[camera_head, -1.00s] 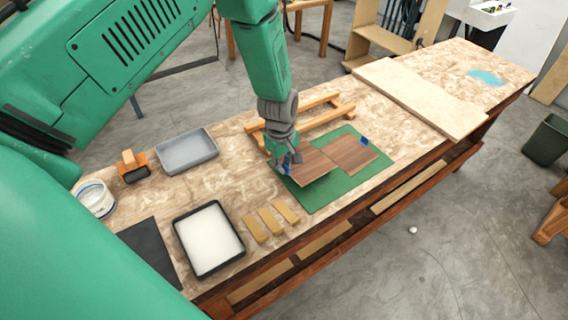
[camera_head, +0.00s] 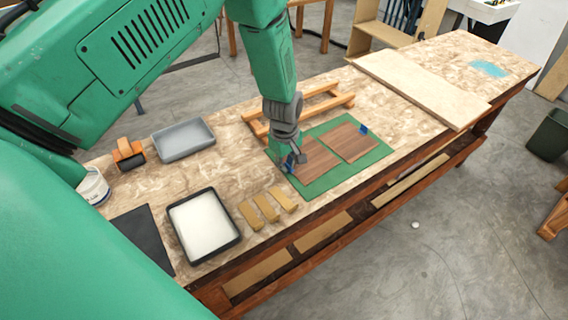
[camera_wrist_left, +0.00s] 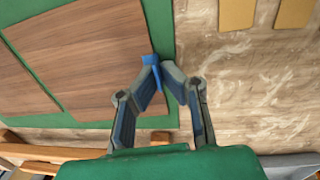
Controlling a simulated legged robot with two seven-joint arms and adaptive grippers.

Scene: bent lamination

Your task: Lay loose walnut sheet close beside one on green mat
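Two walnut sheets lie side by side on the green mat (camera_head: 372,157). The loose sheet (camera_head: 318,160) is on the left in the head view, and the other sheet (camera_head: 350,142), with a blue tab (camera_head: 363,129), is on its right. A narrow green strip shows between them. In the wrist view, the loose sheet (camera_wrist_left: 90,60) looks flat, with the other sheet (camera_wrist_left: 20,85) to its left. My left gripper (camera_head: 291,162) is at the loose sheet's outer edge. Its fingertips (camera_wrist_left: 162,72) are closed together on that sheet's blue tab (camera_wrist_left: 154,62). My right gripper is not in view.
An orange wooden frame (camera_head: 334,102) lies behind the mat. Several tan blocks (camera_head: 267,207), a black tray with white contents (camera_head: 203,224) and a grey tray (camera_head: 183,139) stand to the left. A pale board (camera_head: 420,88) lies to the right.

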